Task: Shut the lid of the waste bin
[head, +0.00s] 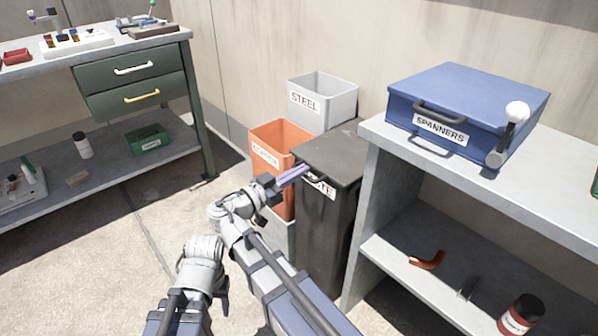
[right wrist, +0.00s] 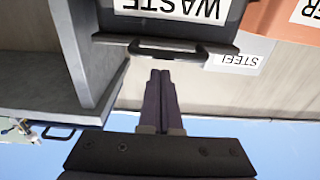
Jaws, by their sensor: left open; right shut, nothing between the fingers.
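The dark grey waste bin (head: 325,235) stands beside the shelf. Its lid (head: 338,150) lies flat and looks level across the bin's top, with no clear gap. The lid's front handle (right wrist: 165,47) shows in the right wrist view, just off the fingertips. My right gripper (head: 301,171) is shut and empty, its purple fingers at the lid's front edge; whether they touch it I cannot tell. The fingers also show in the right wrist view (right wrist: 160,76). Part of the bin's label is hidden by the fingers.
An orange bin (head: 262,138) and a grey STEEL bin (head: 337,100) stand left of and behind the waste bin. The shelf (head: 395,150) with a blue SPANNERS box (head: 465,95) is close on the right. Open floor lies left, before the workbench (head: 195,110).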

